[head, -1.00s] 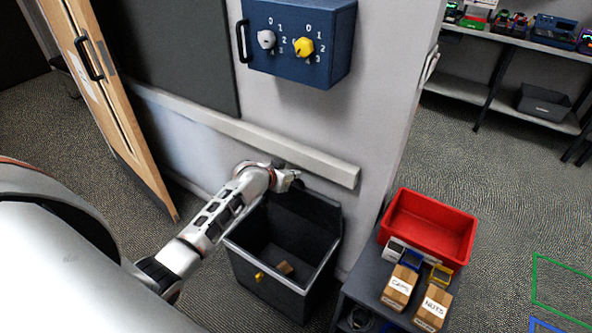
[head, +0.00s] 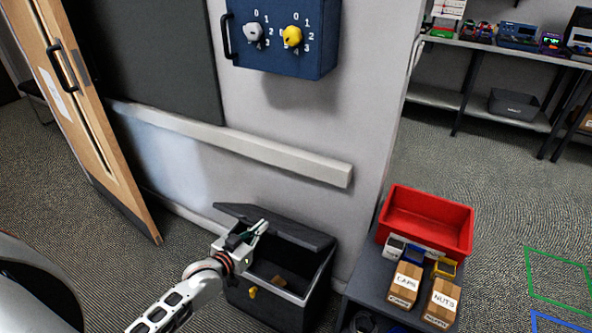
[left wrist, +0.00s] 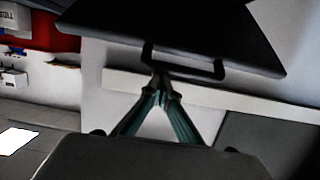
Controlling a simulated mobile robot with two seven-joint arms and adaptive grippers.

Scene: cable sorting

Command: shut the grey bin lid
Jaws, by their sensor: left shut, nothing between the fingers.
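The bin (head: 282,312) stands on the floor against the wall, dark grey with a light rim and a yellow catch on its front. Its dark lid (head: 292,232) is tilted partway over the bin, leaving the front open, with a small brown item visible inside. My left gripper (head: 259,228) is shut and empty, at the lid's left part; contact is unclear. In the left wrist view, the shut fingers (left wrist: 160,88) are close to a dark loop handle (left wrist: 186,69) on the lid's edge (left wrist: 240,55). My right gripper is not in view.
A low dark table right of the bin holds a red crate (head: 425,240) and small boxes labelled caps (head: 405,283) and nuts (head: 441,301). A blue box with knobs (head: 282,50) and a pale rail (head: 240,146) are on the wall above. A wooden door stands left.

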